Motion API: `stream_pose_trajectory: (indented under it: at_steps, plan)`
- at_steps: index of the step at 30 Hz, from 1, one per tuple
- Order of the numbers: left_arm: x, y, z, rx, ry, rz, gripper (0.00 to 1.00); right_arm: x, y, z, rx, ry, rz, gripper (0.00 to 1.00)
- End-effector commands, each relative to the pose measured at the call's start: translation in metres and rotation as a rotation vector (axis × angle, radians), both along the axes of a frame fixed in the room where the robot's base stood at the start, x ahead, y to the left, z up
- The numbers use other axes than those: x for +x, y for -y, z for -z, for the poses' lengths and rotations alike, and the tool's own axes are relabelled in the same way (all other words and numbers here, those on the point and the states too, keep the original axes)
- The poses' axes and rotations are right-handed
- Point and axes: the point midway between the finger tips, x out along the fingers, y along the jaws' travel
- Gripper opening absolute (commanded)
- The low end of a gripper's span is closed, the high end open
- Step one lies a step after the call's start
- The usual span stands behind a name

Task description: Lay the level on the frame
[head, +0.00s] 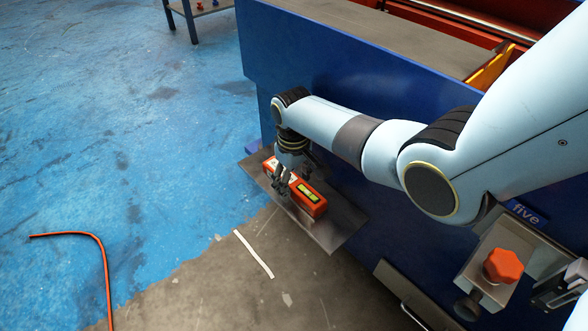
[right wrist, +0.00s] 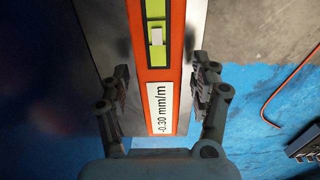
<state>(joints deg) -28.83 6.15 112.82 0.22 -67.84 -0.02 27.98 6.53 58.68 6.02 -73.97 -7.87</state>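The level is an orange bar with a yellow-green vial (head: 312,196). It lies on a grey metal plate (head: 335,232) at the side of the blue machine body. In the right wrist view the level (right wrist: 155,78) runs up the middle, with a white label reading "-0.30 mm/m". My right gripper (head: 291,185) is down over the level. Its fingers (right wrist: 161,85) stand on both sides of the bar, with narrow gaps visible. I cannot clearly single out the frame; the blue machine body (head: 330,70) with a grey top is the large structure here. My left gripper is out of view.
An orange-red knob (head: 502,265) on a metal bracket sticks out at lower right. A red cable (head: 103,255) and a white strip (head: 253,254) lie on the floor. A small dark table (head: 190,20) stands at the back. The blue floor at left is largely clear.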

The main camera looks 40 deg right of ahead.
Motion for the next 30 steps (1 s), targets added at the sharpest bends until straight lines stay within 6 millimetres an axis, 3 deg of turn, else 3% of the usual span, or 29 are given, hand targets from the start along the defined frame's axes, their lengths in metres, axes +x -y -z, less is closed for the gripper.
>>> stream_pose_trajectory:
  at_steps: [11, 16, 24, 30]
  plan:
    - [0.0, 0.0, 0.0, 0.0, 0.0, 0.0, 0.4, 0.0, 0.0, -0.004, 0.0, -0.001, 0.0, 0.68]
    - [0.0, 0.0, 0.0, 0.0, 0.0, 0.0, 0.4, -0.001, 0.0, -0.029, -0.001, 0.002, 0.0, 0.68]
    - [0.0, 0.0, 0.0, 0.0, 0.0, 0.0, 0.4, 0.0, -0.001, -0.089, -0.001, 0.002, -0.001, 0.68]
    - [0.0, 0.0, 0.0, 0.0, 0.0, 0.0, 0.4, 0.0, -0.001, -0.115, 0.0, 0.0, 0.0, 0.68]
